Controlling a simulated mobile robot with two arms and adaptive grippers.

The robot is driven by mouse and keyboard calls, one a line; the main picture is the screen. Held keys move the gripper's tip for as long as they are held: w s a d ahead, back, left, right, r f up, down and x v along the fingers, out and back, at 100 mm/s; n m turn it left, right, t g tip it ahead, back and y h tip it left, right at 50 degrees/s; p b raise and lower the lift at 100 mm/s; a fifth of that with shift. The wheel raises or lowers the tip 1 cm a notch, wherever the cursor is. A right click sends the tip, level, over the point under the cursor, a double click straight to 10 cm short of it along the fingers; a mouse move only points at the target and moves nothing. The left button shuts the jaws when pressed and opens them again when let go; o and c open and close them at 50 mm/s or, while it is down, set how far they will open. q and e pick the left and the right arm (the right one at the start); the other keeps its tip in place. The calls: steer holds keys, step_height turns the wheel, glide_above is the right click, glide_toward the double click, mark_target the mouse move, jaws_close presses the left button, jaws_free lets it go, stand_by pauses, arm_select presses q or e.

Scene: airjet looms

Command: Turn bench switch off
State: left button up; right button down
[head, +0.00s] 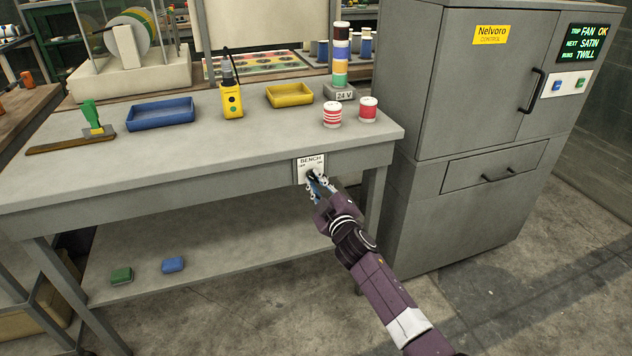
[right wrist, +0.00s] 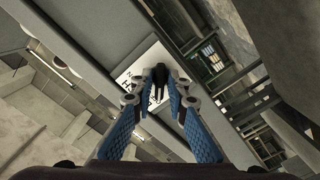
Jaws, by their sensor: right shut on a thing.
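The bench switch is a white plate (head: 309,166) marked BENCH on the front edge of the grey workbench (head: 230,165), near its right end. Its black knob (right wrist: 160,85) shows between my fingers in the right wrist view. My right gripper (head: 314,177) is at the plate, its blue-padded fingers closed on the knob; it also shows in the right wrist view (right wrist: 160,78). The knob's exact setting is hard to tell, since my fingers hide much of it. My left gripper is in neither view.
On the bench stand a blue tray (head: 160,113), a yellow tray (head: 289,95), a yellow radio (head: 232,100), a stack light (head: 340,60) and red-striped spools (head: 332,114). A grey cabinet (head: 470,110) stands close at the right. The floor in front is clear.

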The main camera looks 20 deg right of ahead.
steer(key=c, duration=2)
jaws_free()
steer(key=shift+c, duration=0.2)
steer(key=s, duration=1.2)
steer(key=shift+d, duration=0.2)
steer(key=shift+s+f, duration=0.1)
